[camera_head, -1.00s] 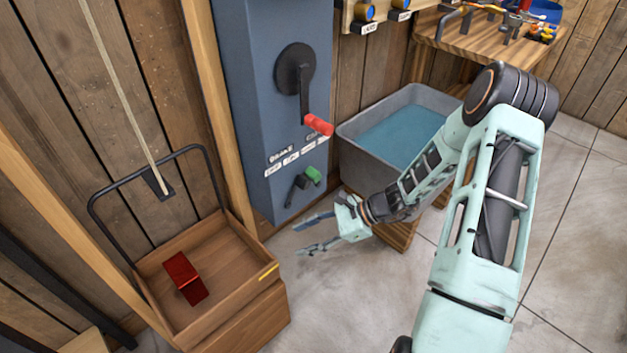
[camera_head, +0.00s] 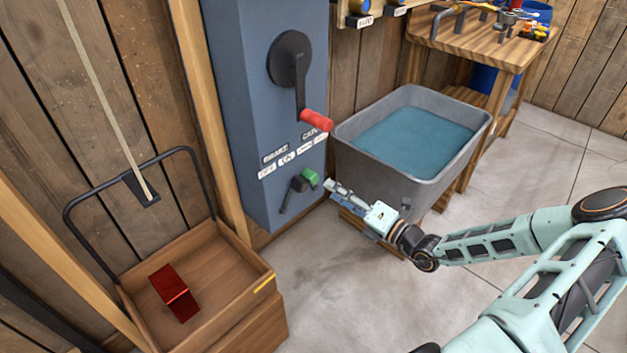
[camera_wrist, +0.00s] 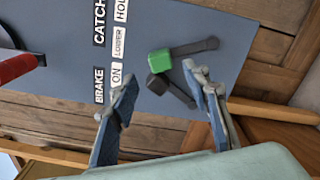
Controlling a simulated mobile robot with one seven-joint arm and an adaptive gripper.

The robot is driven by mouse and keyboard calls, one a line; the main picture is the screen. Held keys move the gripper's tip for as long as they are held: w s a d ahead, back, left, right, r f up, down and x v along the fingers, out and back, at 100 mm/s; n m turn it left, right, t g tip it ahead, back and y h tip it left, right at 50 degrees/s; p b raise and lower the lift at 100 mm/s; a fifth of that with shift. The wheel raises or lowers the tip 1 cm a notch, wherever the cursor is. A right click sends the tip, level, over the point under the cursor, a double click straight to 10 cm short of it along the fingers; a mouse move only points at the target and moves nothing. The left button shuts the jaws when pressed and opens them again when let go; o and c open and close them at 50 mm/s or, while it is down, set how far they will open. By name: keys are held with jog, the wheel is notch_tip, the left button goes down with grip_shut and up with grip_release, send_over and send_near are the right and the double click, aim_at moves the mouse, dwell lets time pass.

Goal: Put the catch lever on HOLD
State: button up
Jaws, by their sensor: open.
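A blue-grey cabinet (camera_head: 240,130) carries two small levers low on its front. The catch lever appears to be the one with the green grip (camera_head: 309,178), on the CATCH side; it also shows in the wrist view (camera_wrist: 160,62). A dark lever (camera_head: 297,185) sits beside it on the BRAKE side and shows in the wrist view (camera_wrist: 158,86). White labels above read OFF, ON, LOWER and one probably HOLD (camera_wrist: 121,9). I cannot tell which label the green lever points at. My gripper (camera_head: 333,190) is open, just right of the levers; its fingers (camera_wrist: 163,92) frame them, apparently without touching.
A red-handled crank (camera_head: 315,120) juts out above the levers. A grey tub of water (camera_head: 345,155) stands close behind my gripper. A wooden cart (camera_head: 235,300) holding a red block (camera_head: 174,291) is at the left. The floor (camera_head: 350,290) in front is clear.

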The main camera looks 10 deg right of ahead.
aim_at(316, 179)
jog(key=b+x, duration=0.1)
jog(key=x, duration=0.7)
jog(key=shift+w+a+b, duration=0.15)
jog(key=shift+w+b, duration=0.05)
jog(key=shift+b, duration=0.15)
grip_shut()
